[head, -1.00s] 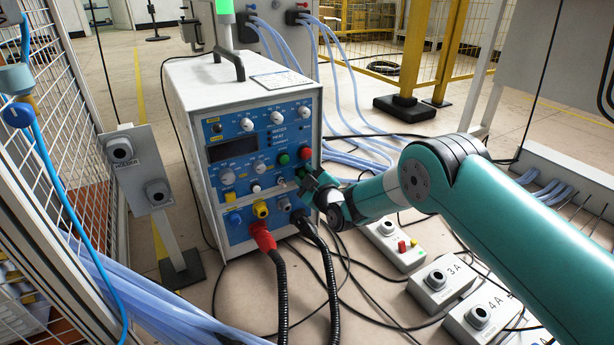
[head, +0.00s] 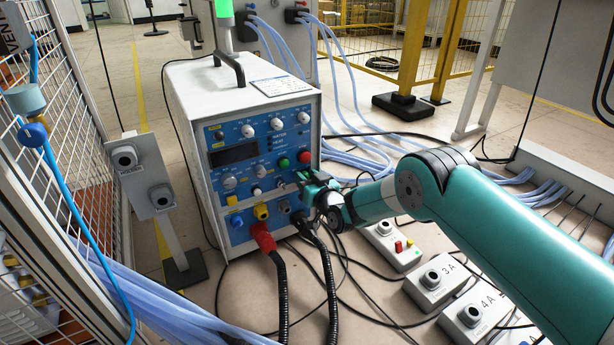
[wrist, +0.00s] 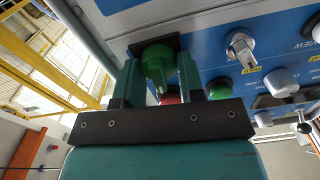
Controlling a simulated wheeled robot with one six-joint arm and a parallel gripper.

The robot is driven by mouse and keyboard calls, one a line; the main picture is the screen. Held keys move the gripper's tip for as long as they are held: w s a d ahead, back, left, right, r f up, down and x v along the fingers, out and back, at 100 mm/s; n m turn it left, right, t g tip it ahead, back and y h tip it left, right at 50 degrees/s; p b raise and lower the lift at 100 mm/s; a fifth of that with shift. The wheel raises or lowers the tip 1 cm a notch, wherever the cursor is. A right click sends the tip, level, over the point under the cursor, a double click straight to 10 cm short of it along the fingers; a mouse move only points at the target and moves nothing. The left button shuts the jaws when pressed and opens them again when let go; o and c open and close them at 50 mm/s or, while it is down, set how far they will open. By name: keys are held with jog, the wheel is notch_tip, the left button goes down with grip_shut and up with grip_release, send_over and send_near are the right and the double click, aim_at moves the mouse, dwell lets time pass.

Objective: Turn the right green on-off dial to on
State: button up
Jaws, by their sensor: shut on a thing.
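The green on-off dial (wrist: 157,62) shows in the wrist view on its dark square plate on the blue panel. My gripper (wrist: 160,72) has one finger on each side of the dial and is shut on it. In the head view my gripper (head: 308,182) is at the lower right of the heater's front panel and hides the dial. I cannot read the dial's on or off marking.
The white heater (head: 195,95) has a blue panel with several knobs, a green button (head: 283,163) and a red button (head: 304,156). A red connector (head: 263,237) and black cables hang below. Control boxes (head: 435,283) stand on the floor at the right.

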jog(key=m, duration=0.3)
jog(key=shift+w+d+f+m+p, duration=0.1)
jog(key=shift+d+m+p, duration=0.05)
jog(key=shift+m+p, duration=0.15)
jog(key=shift+d+f+m, duration=0.1)
jog(key=shift+m, duration=1.8)
jog(key=o, duration=0.9)
jog(key=shift+p, duration=0.35)
